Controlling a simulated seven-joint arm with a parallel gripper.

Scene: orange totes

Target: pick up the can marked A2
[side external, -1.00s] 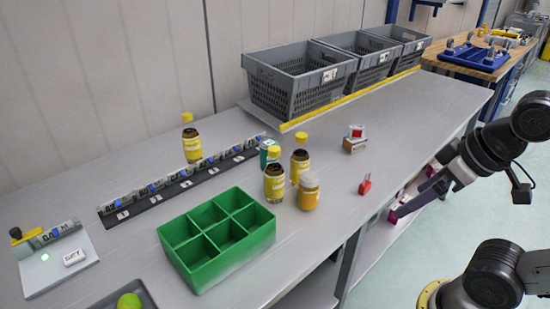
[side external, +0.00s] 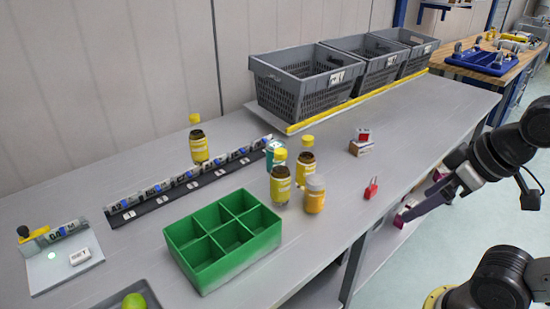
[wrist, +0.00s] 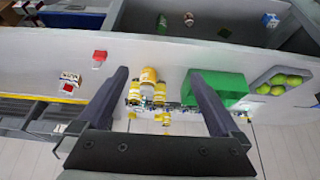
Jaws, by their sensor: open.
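A dark rack (side external: 165,205) on the bench holds a row of small grey pieces with blue marks. The piece at its left end, whose label seems to read A2 (side external: 120,208), looks like the task's can; its shape is hard to make out. In the wrist view the row is small, far off and partly behind the bottles, and I cannot pick out A2. My gripper (wrist: 157,73) is open and empty, its two dark fingers wide apart. In the side view my gripper (side external: 425,203) is at the right, beyond the bench's front edge, far from the rack.
A green divided box (side external: 222,240) stands in front of the rack. Several yellow-capped bottles (side external: 280,185) stand to its right. A red padlock-like item (side external: 371,188) and a small box (side external: 361,147) lie farther right. Grey crates (side external: 300,92) line the back. A device (side external: 60,255) sits at left.

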